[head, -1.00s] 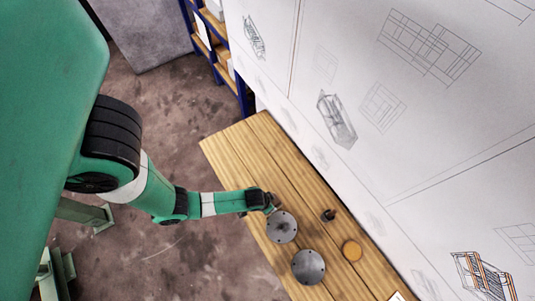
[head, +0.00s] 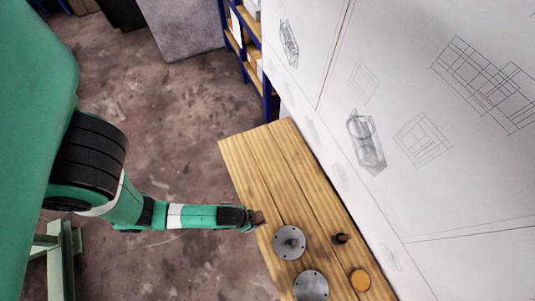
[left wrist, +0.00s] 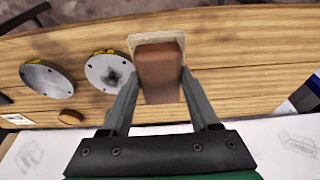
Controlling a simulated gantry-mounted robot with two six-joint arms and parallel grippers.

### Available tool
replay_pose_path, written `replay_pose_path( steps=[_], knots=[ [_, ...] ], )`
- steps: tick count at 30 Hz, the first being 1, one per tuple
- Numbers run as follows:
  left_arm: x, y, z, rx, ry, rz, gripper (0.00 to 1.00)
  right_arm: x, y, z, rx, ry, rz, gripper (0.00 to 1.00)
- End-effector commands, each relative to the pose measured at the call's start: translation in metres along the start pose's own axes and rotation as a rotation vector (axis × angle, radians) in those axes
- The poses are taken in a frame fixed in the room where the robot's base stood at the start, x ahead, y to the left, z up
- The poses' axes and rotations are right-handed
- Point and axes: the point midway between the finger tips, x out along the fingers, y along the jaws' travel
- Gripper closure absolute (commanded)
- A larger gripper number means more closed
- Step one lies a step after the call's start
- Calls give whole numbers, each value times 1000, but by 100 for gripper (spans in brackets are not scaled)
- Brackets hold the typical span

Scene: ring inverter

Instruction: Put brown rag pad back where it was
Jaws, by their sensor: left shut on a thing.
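The brown rag pad (left wrist: 160,72) is a brown block with a pale, fabric-like base. My left gripper (left wrist: 158,80) is shut on it, a finger on each side. In the head view the left gripper (head: 250,218) is at the table's left edge, with the pad (head: 258,217) at its tip. I cannot tell whether the pad touches the table. The grey disc with a dark centre (head: 289,242) lies just right of and below the pad; it also shows in the left wrist view (left wrist: 108,70). My right gripper is not in view.
The wooden table (head: 250,160) also holds a second grey disc (head: 311,286), a small dark knob (head: 341,239) and an orange-brown round piece (head: 360,280). Its upper end is clear. A white wall with drawings (head: 400,190) borders the table's right side.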

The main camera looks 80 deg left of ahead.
Motion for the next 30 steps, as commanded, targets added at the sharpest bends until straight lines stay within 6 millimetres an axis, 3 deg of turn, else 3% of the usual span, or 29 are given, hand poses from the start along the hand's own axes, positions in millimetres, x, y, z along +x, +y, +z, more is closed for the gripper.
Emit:
replay_pose_path(
  steps=[8,9,12,22,27,30],
  knots=[
    [51,-43,-47,-15,4,-3,99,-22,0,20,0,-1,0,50],
    [67,-47,-49,-11,2,-2,99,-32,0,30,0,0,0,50],
    [91,-56,-56,-7,2,-1,99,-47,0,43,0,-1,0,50],
    [108,-66,-66,-1,0,0,99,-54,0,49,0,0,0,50],
    [137,-70,-62,-1,-2,1,99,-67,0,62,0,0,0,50],
    [145,-70,-60,0,-1,1,99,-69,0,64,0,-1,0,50]
  ],
)
